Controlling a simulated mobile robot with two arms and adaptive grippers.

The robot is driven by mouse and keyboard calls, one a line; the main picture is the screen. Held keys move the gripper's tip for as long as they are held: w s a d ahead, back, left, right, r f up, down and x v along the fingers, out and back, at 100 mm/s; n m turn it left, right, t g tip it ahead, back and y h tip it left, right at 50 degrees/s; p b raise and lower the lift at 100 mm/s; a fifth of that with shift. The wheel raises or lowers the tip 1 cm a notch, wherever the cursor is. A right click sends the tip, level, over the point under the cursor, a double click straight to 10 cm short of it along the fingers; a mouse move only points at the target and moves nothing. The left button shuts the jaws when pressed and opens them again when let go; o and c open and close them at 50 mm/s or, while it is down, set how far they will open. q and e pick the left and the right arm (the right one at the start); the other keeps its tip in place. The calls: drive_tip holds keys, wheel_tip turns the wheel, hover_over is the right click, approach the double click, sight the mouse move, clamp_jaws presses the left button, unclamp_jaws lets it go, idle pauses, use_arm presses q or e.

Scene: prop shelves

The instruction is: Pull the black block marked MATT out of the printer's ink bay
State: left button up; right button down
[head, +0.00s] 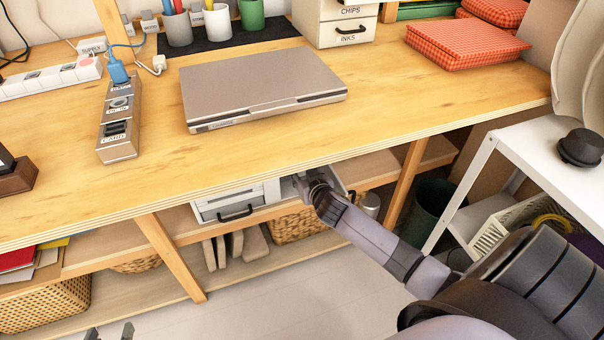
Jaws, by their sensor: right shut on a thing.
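The white and grey printer (233,203) stands on the shelf under the workbench, its upper part hidden by the bench top. My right gripper (301,184) reaches in under the bench edge at the printer's right front. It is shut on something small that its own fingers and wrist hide. I cannot make out the black block marked MATT or its lettering. The ink bay is not clearly visible either. My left gripper (109,333) shows only its fingertips at the bottom edge, apart and empty, far from the printer.
The bench edge (330,158) overhangs my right gripper closely. A wooden post (169,256) stands left of the printer, another (404,185) right of it. A dark bin (432,208) and a white side table (535,140) are at the right. A closed laptop (262,86) lies above.

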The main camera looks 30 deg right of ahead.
use_arm(q)
drive_tip(key=shift+s+a+f+g, duration=0.3)
drive_tip(key=shift+s+f+g, duration=0.3)
drive_tip(key=shift+s+f, duration=0.15)
idle(0.7)
drive_tip(key=shift+s+a+f+g+y+p, duration=0.3)
drive_tip(key=shift+s+f+g, duration=0.15)
drive_tip(key=shift+s, duration=0.25)
drive_tip(key=shift+s+a+f+g+y+p, duration=0.25)
drive_tip(key=shift+s+f+g, duration=0.2)
drive_tip(key=shift+s, duration=0.2)
idle(0.9)
drive_tip(key=shift+s+a+f+g+y+p, duration=0.1)
drive_tip(key=shift+s+a+f+g+p, duration=0.25)
drive_tip(key=shift+s, duration=0.5)
drive_tip(key=shift+s+a+f+g+y, duration=0.1)
drive_tip(key=shift+s+a+f+g, duration=0.2)
drive_tip(key=shift+s+g, duration=0.4)
drive_tip(key=shift+s+a+f+g+y+p, duration=0.15)
drive_tip(key=shift+s+f+g, duration=0.25)
drive_tip(key=shift+s, duration=0.55)
idle(1.8)
